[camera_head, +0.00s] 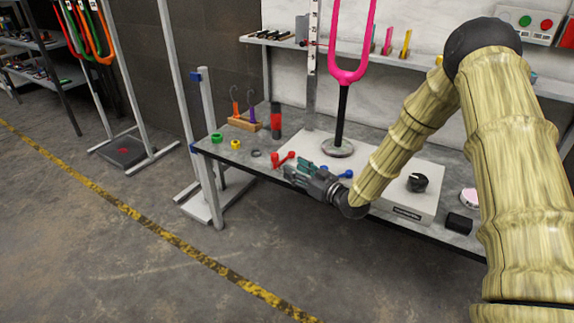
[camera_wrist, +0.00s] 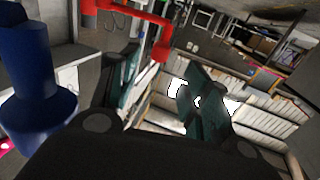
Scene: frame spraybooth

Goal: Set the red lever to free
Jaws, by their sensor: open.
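The red lever (camera_head: 284,158) is near the front left of the white panel box on the bench. In the wrist view the red lever (camera_wrist: 135,13) crosses the top, and its knobbed end hangs down near the tip of one finger. My gripper (camera_head: 288,170) is just in front of the red lever in the head view. In the wrist view my gripper (camera_wrist: 165,68) has its teal fingers spread with nothing held between them. Contact with the lever cannot be told. The lever's markings are not readable.
A blue lever (camera_head: 338,174) is close to my gripper's right side; it looms large in the wrist view (camera_wrist: 38,75). Green (camera_head: 217,138) and yellow rings lie left.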

